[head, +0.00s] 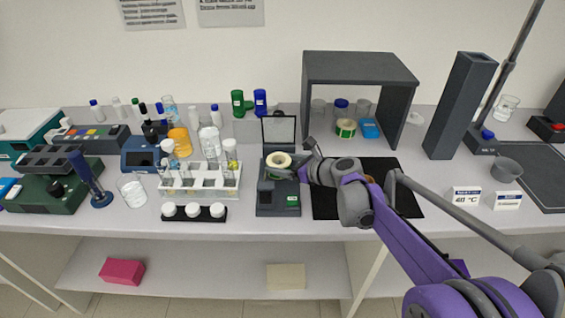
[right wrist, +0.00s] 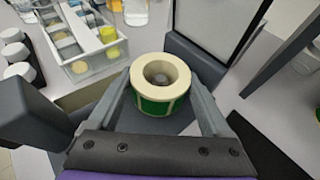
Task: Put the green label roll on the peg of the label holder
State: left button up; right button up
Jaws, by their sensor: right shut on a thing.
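The green label roll (right wrist: 162,84) has a cream top ring and a green side with pale label edges. My right gripper (right wrist: 160,105) is shut on it, one finger on each side. In the head view the roll (head: 279,160) is at my right gripper (head: 290,170), over the dark label holder (head: 278,203) with its raised framed lid. In the right wrist view a grey round shape shows inside the roll's hole; I cannot tell whether the peg is through it. My left gripper is not in view.
Another roll with green (head: 346,128) stands under the dark shelf (head: 360,65) behind. A tube rack (head: 199,182) and a row of white-capped vials (head: 194,212) stand close on the left. A black mat (head: 325,203) lies to the right, under my right arm.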

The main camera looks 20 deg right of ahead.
jog(key=shift+f, duration=0.3)
dwell(0.4)
jog(key=o, duration=1)
jog(key=shift+s+d, duration=0.1)
jog(key=v, duration=1)
jog(key=shift+s+d+r, duration=0.1)
jog(key=shift+s, duration=0.2)
